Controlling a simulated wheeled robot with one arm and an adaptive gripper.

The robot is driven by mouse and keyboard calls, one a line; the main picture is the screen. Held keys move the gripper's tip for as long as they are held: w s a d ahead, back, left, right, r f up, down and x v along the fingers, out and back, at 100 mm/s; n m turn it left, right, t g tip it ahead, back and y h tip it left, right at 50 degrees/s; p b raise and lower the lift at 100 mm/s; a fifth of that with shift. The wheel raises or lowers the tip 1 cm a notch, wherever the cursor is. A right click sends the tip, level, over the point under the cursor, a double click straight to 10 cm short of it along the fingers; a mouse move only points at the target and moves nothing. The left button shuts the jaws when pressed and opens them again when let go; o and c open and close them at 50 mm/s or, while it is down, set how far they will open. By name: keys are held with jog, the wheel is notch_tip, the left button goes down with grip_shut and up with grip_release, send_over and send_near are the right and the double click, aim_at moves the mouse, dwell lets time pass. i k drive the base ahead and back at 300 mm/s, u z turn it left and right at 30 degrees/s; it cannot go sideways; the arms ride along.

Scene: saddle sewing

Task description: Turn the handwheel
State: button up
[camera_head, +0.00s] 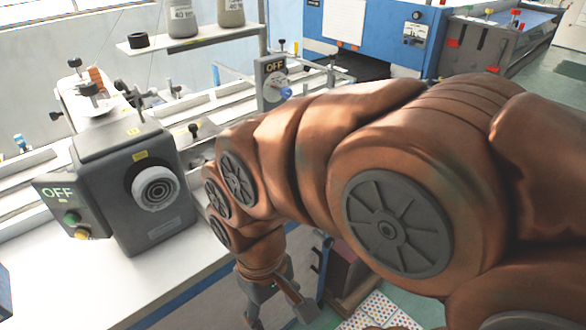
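The handwheel (155,187) is a round white and dark disc on the side of a grey sewing machine head (130,150) at the left. It faces me and looks unobstructed. My gripper (277,315) hangs at the bottom, below and to the right of the handwheel and well apart from it. It points down past the table's right edge. Its two fingers are spread with nothing seen between them, and the tips are near or beyond the frame's lower edge.
The white table (150,285) is clear in front of the machine. A shelf with spools (183,15) is above. My brown arm hides much of the right side.

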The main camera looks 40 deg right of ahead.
aim_at(156, 188)
jog(key=z, duration=2.8)
jog(key=k, duration=1.6)
jog(key=u, duration=2.8)
